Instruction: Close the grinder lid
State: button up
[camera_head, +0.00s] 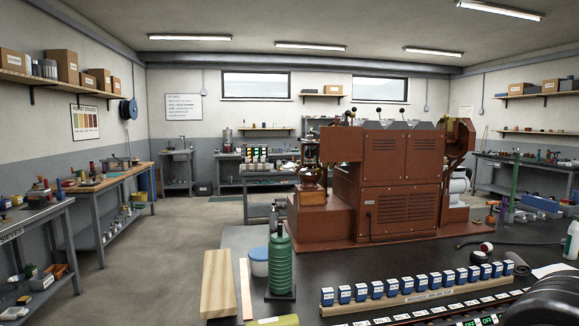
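I cannot make out a grinder or its lid for certain in this view. A small upright device (227,141) stands on the far back bench, too small to identify. A large red-brown roaster machine (398,205) fills the centre right of the near dark bench, with dark hopper-like tops (392,125). Whether any lid there is open or shut, I cannot tell. My gripper is not in view.
The near bench (238,238) holds a green ribbed bottle (281,262), a wooden board (217,284) and a rack of blue-and-white sample boxes (411,287). Cluttered workbenches (112,180) line the left wall. The grey floor (160,250) between them is clear.

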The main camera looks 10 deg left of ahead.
aim_at(288, 166)
jog(key=i+j+u, duration=0.25)
jog(key=j+u, duration=0.2)
jog(key=j, duration=0.15)
jog(key=i+j+u, duration=1.3)
jog(key=i+j+z, duration=0.15)
jog(key=i, duration=0.8)
jog(key=i+j+z, duration=0.1)
jog(key=i+z, duration=0.3)
jog(key=i, duration=1.55)
jog(key=i+l+z, duration=0.1)
jog(key=i+z, duration=0.4)
jog(key=i+j+z, duration=0.15)
jog(key=i+z, duration=0.3)
jog(key=i+j+z, duration=0.3)
jog(key=i+z, duration=0.2)
jog(key=i, duration=0.05)
